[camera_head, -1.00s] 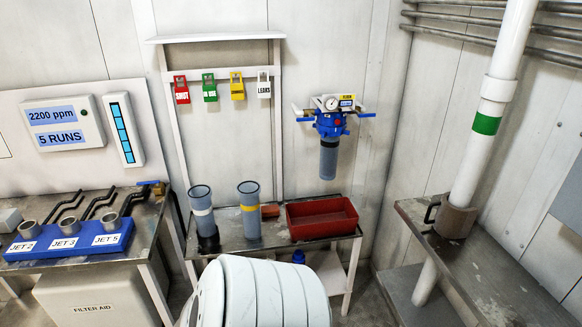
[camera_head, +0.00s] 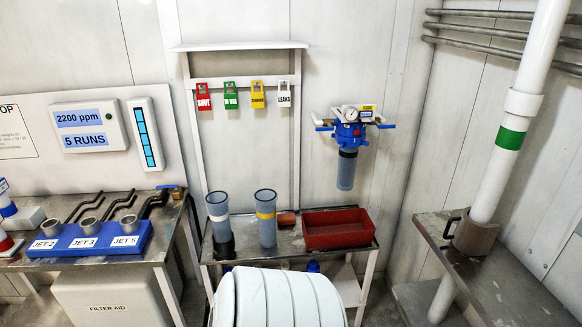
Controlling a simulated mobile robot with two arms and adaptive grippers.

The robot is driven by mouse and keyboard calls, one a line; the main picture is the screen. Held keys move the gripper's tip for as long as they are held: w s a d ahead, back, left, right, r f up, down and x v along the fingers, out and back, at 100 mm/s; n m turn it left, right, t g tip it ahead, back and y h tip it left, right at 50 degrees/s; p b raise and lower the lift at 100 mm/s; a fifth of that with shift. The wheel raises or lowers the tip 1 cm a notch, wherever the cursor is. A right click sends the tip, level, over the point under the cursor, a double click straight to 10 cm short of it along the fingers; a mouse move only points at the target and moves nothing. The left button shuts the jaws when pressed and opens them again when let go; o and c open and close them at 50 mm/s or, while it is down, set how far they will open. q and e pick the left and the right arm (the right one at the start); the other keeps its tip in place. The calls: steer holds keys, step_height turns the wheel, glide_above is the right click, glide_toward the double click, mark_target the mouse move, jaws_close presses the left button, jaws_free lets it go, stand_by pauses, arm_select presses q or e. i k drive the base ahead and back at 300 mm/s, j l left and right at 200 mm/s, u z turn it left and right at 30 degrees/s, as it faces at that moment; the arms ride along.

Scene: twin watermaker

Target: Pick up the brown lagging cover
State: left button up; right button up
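The brown lagging cover (camera_head: 476,235) is a short brown sleeve with a dark handle on its left side. It is upright at the foot of the white vertical pipe (camera_head: 515,120), at the level of the grey metal bench on the right (camera_head: 520,285). It appears to wrap around the pipe; its far side is hidden. Neither of my grippers is in view.
A metal table (camera_head: 335,252) in the middle holds two grey tubes and a red tray (camera_head: 337,228). A blue block of jets (camera_head: 90,240) sits on the left bench. A blue filter (camera_head: 348,135) hangs on the back wall.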

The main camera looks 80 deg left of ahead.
mark_target(470, 238)
steer(key=u, duration=1.4)
